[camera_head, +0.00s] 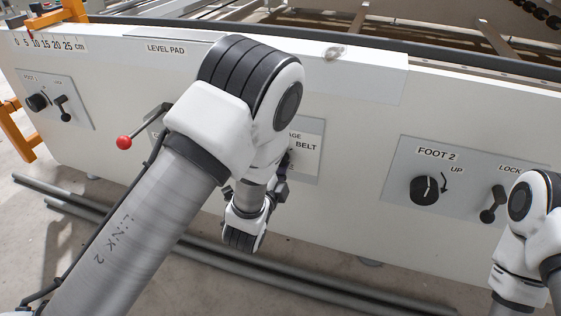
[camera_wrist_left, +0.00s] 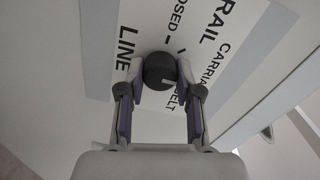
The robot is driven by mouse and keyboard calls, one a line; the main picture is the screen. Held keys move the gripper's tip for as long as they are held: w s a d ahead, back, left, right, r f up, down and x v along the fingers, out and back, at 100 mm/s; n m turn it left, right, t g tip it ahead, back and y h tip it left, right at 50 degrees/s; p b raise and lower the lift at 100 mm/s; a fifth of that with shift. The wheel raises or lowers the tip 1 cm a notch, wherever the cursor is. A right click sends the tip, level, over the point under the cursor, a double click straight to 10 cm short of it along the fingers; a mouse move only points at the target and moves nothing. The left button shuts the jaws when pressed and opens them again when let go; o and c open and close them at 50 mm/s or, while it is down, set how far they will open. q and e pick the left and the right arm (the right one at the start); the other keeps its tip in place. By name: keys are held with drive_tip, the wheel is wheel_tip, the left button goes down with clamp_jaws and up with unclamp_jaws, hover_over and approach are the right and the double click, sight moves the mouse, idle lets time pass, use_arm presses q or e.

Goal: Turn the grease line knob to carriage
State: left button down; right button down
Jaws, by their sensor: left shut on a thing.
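The grease line knob (camera_wrist_left: 157,66) is round and dark in the left wrist view. It sits on a pale plate (camera_wrist_left: 125,20) lettered LINE, CLOSED, RAIL, CARRIAGE and BELT, the words partly covered. A pale mark shows at the knob's lower right, near the BELT lettering; I cannot tell its exact setting. My left gripper (camera_wrist_left: 160,74) is shut on the knob, with one finger on each side. In the head view my left arm hides the knob and much of the plate (camera_head: 312,165); only AGE and BELT can be read. My right gripper is out of view.
Left of my arm is a lever with a red ball (camera_head: 124,142). The FOOT 2 panel (camera_head: 400,165) has a black dial (camera_head: 424,190) and a lock lever (camera_head: 492,207) near my right arm. The FOOT 1 panel (camera_head: 75,93) is at far left. Grey rails (camera_head: 330,287) run along the floor.

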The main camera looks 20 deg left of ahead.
use_arm(q)
drive_tip(key=c, duration=0.8)
unclamp_jaws()
drive_tip(key=s, duration=0.7)
drive_tip(key=shift+s+a, duration=0.15)
drive_tip(key=shift+s, duration=0.1)
